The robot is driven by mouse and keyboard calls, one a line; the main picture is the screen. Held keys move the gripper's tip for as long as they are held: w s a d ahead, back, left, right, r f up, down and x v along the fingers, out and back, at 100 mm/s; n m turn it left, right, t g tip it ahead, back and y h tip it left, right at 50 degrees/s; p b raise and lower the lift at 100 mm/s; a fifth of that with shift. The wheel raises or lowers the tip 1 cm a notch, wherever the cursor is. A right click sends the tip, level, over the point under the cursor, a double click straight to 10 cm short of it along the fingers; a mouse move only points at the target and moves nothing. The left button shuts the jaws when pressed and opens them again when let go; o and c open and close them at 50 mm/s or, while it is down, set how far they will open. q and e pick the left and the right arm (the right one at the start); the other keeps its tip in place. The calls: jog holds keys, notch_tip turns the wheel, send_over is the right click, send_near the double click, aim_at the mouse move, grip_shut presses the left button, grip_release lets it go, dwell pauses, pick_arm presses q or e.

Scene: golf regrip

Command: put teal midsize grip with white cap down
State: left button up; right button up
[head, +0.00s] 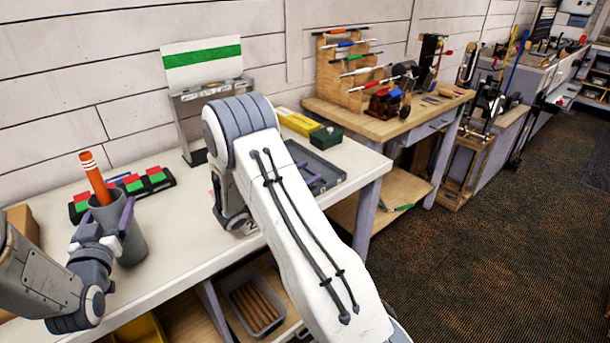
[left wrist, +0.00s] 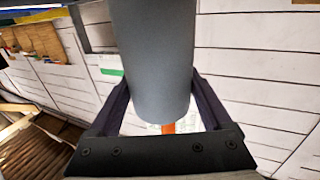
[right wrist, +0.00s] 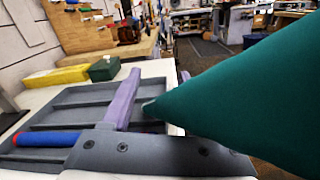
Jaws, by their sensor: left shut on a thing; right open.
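A teal grip (right wrist: 240,100) looms large in the right wrist view, tapering to a small pale tip (right wrist: 149,105) beside my right gripper's fingers. My right gripper (right wrist: 160,74) is open, over or at the grey tray (right wrist: 90,97). Whether the teal grip touches the tray is unclear. In the head view my right arm hides the grip and the gripper. My left gripper (head: 103,226) is shut on a grey cup (head: 130,240) with an orange, white-banded grip (head: 95,178) in it. The cup (left wrist: 155,60) also fills the space between the fingers in the left wrist view.
A blue grip with a red end (right wrist: 45,138) lies in the tray. A dark green box (head: 325,138) and yellow case (head: 297,122) stand behind it. Red and green blocks (head: 153,178) sit in a black rack. White bench top (head: 175,235) is clear between the cup and my right arm.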

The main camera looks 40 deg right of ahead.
jog(key=a, duration=1.2)
jog(key=shift+s+r, duration=0.3)
jog(key=shift+r, duration=0.15)
jog(key=s+a+m+y, duration=0.8)
jog(key=s+a+y, duration=1.1)
jog(key=s+a, duration=0.8)
jog(key=shift+a+r+m+g, duration=0.3)
jog(key=shift+a+r, duration=0.05)
jog(key=shift+r, duration=0.05)
